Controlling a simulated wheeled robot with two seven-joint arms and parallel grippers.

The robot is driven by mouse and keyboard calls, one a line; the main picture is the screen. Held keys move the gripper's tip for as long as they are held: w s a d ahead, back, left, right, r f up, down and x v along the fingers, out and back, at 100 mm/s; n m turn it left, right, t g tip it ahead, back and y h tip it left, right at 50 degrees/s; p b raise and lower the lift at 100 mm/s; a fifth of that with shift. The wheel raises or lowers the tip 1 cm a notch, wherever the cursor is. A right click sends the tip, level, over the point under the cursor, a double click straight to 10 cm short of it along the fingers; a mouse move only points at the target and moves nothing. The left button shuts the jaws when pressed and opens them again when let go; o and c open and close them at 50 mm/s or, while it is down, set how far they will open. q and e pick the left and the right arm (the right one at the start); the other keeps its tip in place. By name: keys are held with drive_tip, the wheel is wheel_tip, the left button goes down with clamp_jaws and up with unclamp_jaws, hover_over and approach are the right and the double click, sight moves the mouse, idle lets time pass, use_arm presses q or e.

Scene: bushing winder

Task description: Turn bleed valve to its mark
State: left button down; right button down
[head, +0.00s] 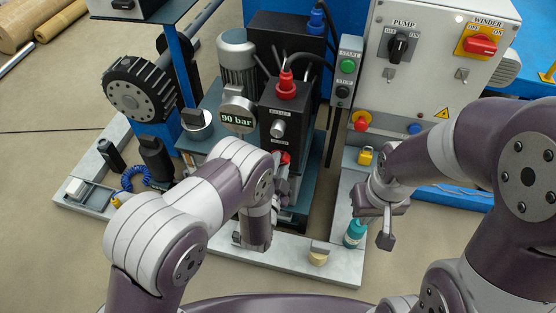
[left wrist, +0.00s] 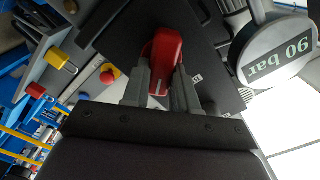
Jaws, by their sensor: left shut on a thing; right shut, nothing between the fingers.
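The bleed valve's red handle (head: 284,157) is at the lower front of the black block (head: 287,110), mostly hidden by my left arm in the head view. In the left wrist view the red handle (left wrist: 163,52) sits between the two grey fingers of my left gripper (left wrist: 161,84), which is shut on it. A white line shows on the handle near the fingers. The valve's mark cannot be made out. The round gauge (head: 238,115) reads 90 bar; it also shows in the left wrist view (left wrist: 272,50).
A white control cabinet (head: 440,60) with a pump switch (head: 400,46) and red winder switch (head: 480,45) stands at the right. A teal bottle (head: 354,233) stands beside my right gripper. A yellow padlock (head: 366,156) is above it. Open floor lies at the front.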

use_arm(q)
drive_tip(key=shift+w+d+f+m+p, duration=0.1)
drive_tip(key=shift+m+p, duration=0.6)
drive_tip(key=shift+m, duration=1.2)
drive_tip(key=shift+d+f+m+p, duration=0.1)
drive_tip(key=shift+m+p, duration=0.55)
drive_tip(key=shift+m, duration=1.55)
drive_tip(key=c, duration=1.2)
unclamp_jaws()
drive_tip(key=o, duration=0.3)
drive_tip(key=shift+f, duration=0.1)
